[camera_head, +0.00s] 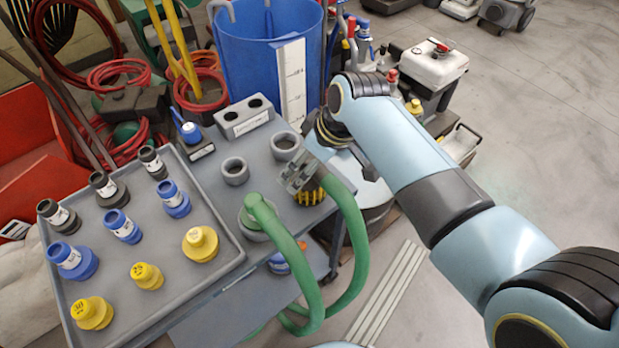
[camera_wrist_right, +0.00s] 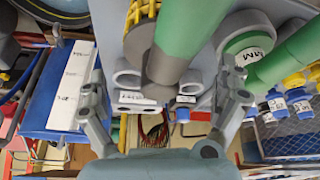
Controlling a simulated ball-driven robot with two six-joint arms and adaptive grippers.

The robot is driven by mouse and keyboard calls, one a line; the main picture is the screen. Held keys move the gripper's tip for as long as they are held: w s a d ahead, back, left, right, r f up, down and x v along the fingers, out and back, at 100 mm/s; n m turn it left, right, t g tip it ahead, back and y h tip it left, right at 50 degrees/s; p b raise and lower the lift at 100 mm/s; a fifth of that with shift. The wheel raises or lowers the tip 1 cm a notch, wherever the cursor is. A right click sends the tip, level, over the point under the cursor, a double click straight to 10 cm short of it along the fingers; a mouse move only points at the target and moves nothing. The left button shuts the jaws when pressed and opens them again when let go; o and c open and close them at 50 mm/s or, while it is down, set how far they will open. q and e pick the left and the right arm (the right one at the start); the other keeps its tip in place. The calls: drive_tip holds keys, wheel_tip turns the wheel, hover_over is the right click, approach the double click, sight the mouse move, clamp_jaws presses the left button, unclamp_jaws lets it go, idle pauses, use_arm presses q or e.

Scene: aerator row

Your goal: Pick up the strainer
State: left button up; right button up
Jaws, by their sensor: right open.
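The strainer (camera_head: 310,195), a yellow ribbed piece, is on the grey bench beside the end of a green hose (camera_head: 350,215). In the right wrist view the strainer (camera_wrist_right: 142,14) shows at the top, partly hidden behind the green hose (camera_wrist_right: 190,30) and its grey end. My right gripper (camera_head: 298,178) is open just above the strainer in the head view and hides its upper part. In the right wrist view the hose's grey end lies between the spread fingers of my right gripper (camera_wrist_right: 165,105). I cannot tell whether they touch. My left gripper is not in view.
A grey tray (camera_head: 150,232) with several black, blue and yellow fittings stands on the left. Grey cups (camera_head: 235,172), a two-hole block (camera_head: 245,117) and a blue bin (camera_head: 262,60) stand behind.

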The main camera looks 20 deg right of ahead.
drive_tip(key=x, duration=0.4)
drive_tip(key=shift+f+b, duration=0.3)
drive_tip(key=shift+f, duration=0.1)
drive_tip(key=c, duration=1.4)
drive_tip(key=shift+r, duration=0.1)
drive_tip(key=shift+c, duration=0.5)
drive_tip(key=shift+r, duration=0.1)
